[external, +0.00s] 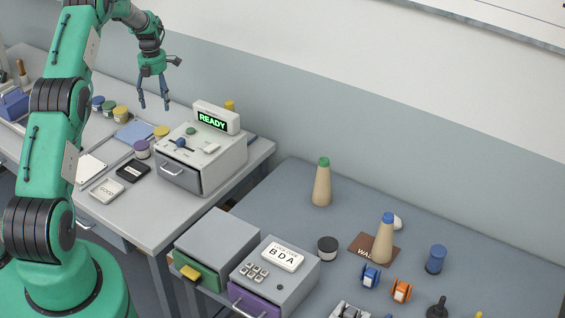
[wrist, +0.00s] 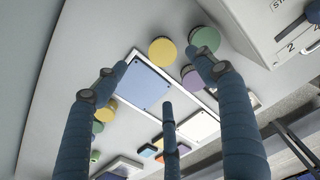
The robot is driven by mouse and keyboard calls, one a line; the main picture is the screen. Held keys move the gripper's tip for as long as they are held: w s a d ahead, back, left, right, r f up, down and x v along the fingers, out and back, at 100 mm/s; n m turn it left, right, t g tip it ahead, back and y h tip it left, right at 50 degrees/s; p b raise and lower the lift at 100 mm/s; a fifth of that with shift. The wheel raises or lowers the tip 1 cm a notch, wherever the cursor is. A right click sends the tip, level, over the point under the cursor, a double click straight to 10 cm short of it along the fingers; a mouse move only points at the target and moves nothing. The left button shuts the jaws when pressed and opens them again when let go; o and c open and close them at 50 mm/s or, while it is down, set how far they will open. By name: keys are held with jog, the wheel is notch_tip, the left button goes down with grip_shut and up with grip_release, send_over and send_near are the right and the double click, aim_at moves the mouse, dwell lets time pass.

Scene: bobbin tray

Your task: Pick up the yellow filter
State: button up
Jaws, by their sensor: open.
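A round yellow piece (wrist: 162,51) lies on the grey bench in the wrist view, above the blue square of a tray. It also shows in the external view (external: 161,131), left of the READY machine. A second yellow-topped round piece (wrist: 105,110) sits on the far side of the tray, in a row of lidded pieces (external: 121,113). I cannot tell by shape alone which is the filter. My gripper (external: 154,104) is open and empty, held above the bench. In the wrist view its fingers (wrist: 160,62) spread either side of the first yellow piece, apart from it.
A purple round piece (wrist: 192,78) and a green one (wrist: 206,38) lie close to the first yellow piece. The white machine (external: 206,152) with a READY display stands just right. The blue-and-white tray (wrist: 150,84) lies beside them.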

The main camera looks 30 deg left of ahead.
aim_at(162, 130)
jog(key=shift+f+p, duration=0.4)
jog(key=shift+f, duration=3.9)
jog(key=shift+f, duration=0.15)
jog(key=shift+s+d+f+p, duration=0.1)
jog(key=shift+f+p, duration=0.2)
jog(key=shift+f, duration=0.95)
jog(key=shift+d+f+p, duration=0.1)
jog(key=shift+f+p, duration=0.15)
jog(key=shift+f, duration=0.95)
jog(key=shift+c, duration=0.3)
jog(key=c, duration=1.2)
